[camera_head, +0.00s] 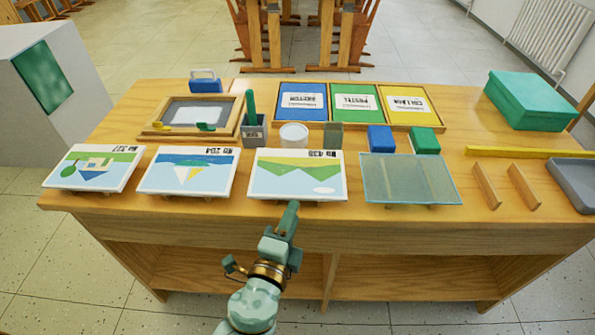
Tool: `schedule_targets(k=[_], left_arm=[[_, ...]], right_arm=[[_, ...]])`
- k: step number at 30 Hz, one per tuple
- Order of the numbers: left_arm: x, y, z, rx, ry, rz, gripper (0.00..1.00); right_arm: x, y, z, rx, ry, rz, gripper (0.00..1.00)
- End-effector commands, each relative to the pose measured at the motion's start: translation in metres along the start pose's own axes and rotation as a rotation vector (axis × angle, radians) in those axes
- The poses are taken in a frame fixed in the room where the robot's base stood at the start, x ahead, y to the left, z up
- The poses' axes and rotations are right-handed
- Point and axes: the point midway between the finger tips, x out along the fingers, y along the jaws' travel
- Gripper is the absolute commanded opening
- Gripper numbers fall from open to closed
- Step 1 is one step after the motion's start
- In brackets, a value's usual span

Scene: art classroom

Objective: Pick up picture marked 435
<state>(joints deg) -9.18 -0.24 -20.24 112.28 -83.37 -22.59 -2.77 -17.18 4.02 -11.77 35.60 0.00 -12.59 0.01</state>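Three pictures lie tilted in a row along the front of the wooden table. The left picture (95,168) shows a green tree shape and a boat-like shape. The middle picture (188,171) shows a sail on blue. The right picture (297,174) shows green hills, a yellow shape and a white oval. My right gripper is out of view.
The table (480,225) also holds a glass panel (410,179), a wooden tray with blue, green and yellow cards, a framed screen (159,112), a cup (254,133), a white jar (293,135), small blocks and a green box (527,99). Open shelves lie below the tabletop.

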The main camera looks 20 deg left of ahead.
Motion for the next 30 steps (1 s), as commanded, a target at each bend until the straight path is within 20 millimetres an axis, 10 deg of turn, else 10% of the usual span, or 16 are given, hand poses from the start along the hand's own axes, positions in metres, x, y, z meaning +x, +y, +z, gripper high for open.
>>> schedule_targets(k=[16,25,30], left_arm=[[0.071,-0.004,0.005,0.002,0.002,0.000,0.35],[0.077,-0.003,0.005,0.002,0.002,0.002,0.35],[0.077,-0.003,0.005,0.003,0.002,0.002,0.00]], right_arm=[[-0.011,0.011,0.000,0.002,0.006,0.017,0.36],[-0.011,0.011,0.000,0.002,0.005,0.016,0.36],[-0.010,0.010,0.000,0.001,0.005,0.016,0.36]])
